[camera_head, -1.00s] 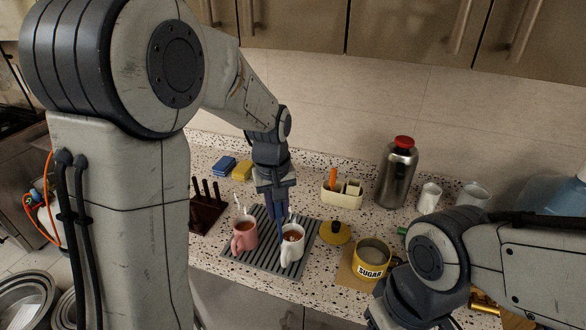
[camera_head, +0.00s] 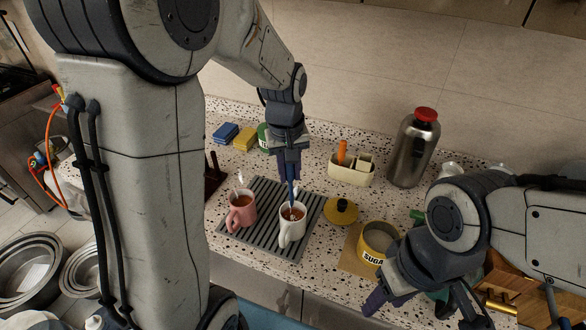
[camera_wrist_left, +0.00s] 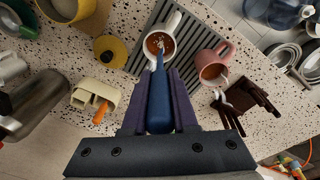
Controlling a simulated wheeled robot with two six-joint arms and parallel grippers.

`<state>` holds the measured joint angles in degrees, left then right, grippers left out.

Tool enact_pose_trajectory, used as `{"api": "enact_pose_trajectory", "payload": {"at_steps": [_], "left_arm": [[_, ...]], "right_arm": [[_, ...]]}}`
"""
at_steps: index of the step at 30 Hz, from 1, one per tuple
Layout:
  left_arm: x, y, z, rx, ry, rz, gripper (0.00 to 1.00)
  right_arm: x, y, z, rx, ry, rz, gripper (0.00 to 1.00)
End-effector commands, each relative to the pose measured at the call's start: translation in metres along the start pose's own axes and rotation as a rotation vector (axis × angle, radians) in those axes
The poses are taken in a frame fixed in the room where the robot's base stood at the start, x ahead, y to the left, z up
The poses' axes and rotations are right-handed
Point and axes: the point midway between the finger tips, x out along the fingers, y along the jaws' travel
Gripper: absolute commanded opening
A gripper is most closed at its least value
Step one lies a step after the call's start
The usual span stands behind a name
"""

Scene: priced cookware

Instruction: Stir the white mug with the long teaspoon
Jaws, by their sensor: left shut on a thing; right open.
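The white mug (camera_head: 291,232) stands upright on the grey ribbed mat and holds a brown drink; it also shows in the left wrist view (camera_wrist_left: 174,24). My left gripper (camera_head: 289,176) is above the mug, shut on the blue handle of the long teaspoon (camera_head: 291,197). In the left wrist view the handle (camera_wrist_left: 159,100) lies between the fingers and the spoon's far end is inside the mug, in the drink. The bowl of the spoon is hidden. My right gripper (camera_head: 376,300) is open and empty near the front edge of the counter.
A pink mug (camera_head: 241,214) with a spoon in it stands left of the white mug on the mat (camera_head: 262,243). A yellow lid (camera_head: 341,211), the sugar pot (camera_head: 377,243), a cream caddy (camera_head: 350,171) and a steel flask (camera_head: 413,150) stand to the right and behind.

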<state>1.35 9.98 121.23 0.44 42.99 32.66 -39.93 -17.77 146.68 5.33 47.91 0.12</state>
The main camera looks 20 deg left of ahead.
Motion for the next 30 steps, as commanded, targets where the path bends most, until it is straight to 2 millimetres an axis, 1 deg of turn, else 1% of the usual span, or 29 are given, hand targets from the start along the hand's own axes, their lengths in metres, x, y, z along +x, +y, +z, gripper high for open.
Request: {"api": "enact_pose_trajectory", "payload": {"at_steps": [1,3,24,30], "left_arm": [[0.01,-0.001,0.002,0.0,0.0,0.0,0.0],[0.017,-0.003,0.004,0.0,-0.001,0.0,0.0],[0.086,-0.001,0.004,0.004,-0.002,-0.001,0.0],[0.101,0.0,0.004,0.004,-0.001,0.0,0.0]], "right_arm": [[0.01,0.001,0.001,0.0,0.0,0.0,0.5],[0.017,0.001,0.001,0.001,0.0,0.0,0.5],[0.063,0.005,0.003,-0.002,0.0,0.0,0.5],[0.073,0.005,0.004,-0.003,0.0,0.0,0.5]]}}
